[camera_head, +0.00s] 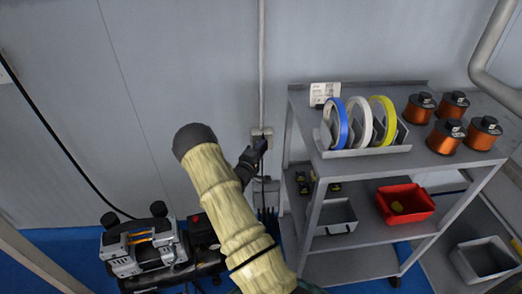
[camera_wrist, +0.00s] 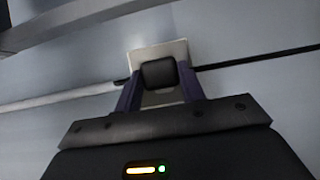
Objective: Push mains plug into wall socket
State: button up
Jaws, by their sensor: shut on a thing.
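The wall socket (camera_head: 268,132) is a pale box at the foot of a vertical conduit on the wall, partly hidden behind my gripper in the head view. It also shows in the wrist view as a pale plate (camera_wrist: 173,52), tilted in the picture. The black mains plug (camera_wrist: 158,73) is between my gripper's fingers and in front of the plate. My gripper (camera_head: 261,145) is at the socket, and its two purple fingers (camera_wrist: 160,92) are shut on the plug. The plug hides the socket's face, so I cannot tell whether its pins are in.
A grey trolley (camera_head: 345,165) stands right of the socket, with coloured tape rolls (camera_head: 362,122), several copper coils (camera_head: 463,120) and a red bin (camera_head: 405,202). A black-and-silver machine (camera_head: 145,245) stands at lower left. The wall left of the socket is mostly clear.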

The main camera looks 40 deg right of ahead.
jog(key=o, duration=1)
jog(key=p+v, duration=0.2)
jog(key=v, duration=1.5)
jog(key=shift+a, duration=0.15)
